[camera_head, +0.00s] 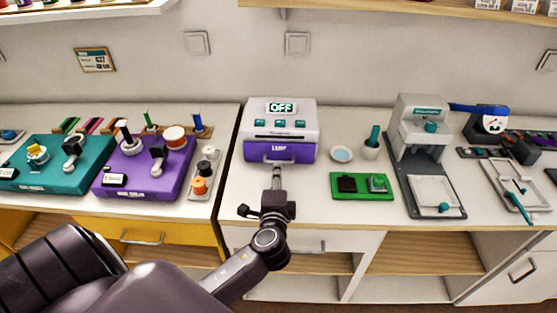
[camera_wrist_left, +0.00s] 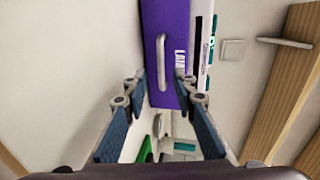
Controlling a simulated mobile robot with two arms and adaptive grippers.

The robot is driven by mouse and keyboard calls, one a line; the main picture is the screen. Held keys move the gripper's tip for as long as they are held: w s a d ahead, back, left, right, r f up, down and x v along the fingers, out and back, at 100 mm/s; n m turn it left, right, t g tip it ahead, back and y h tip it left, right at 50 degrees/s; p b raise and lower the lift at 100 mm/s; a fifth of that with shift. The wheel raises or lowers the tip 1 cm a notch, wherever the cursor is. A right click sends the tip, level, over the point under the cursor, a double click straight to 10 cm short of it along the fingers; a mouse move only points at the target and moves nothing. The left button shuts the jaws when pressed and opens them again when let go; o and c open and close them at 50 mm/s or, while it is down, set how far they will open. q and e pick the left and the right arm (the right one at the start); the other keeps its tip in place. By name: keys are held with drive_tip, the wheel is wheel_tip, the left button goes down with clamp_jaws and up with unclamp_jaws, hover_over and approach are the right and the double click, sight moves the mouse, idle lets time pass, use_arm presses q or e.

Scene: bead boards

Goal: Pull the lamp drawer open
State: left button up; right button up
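The lamp drawer (camera_head: 250,153) is the purple front marked "LAMP" on the white device (camera_head: 303,111), whose display reads "OFF". It looks closed, flush with the device's body. In the left wrist view the purple drawer (camera_wrist_left: 180,20) appears turned on its side, with a silver bar handle (camera_wrist_left: 162,61). My left gripper (camera_head: 277,172) is just in front of the drawer in the head view. In the left wrist view my left gripper (camera_wrist_left: 160,86) is open, its fingers spread wide, the handle beyond and between the tips. Contact cannot be seen. My right gripper is not in view.
A green tray (camera_head: 360,195), a small dish (camera_head: 342,154) and a grey press (camera_head: 420,125) stand to the right. A purple board (camera_head: 150,182) and a teal board (camera_head: 40,178) lie to the left. The counter just in front of the device is mostly clear.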

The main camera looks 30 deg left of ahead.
use_arm(q)
drive_tip(key=x, duration=0.5)
drive_tip(key=shift+r, duration=0.1)
drive_tip(key=shift+w+a, duration=0.15)
drive_tip(key=shift+w, duration=0.25)
clamp_jaws()
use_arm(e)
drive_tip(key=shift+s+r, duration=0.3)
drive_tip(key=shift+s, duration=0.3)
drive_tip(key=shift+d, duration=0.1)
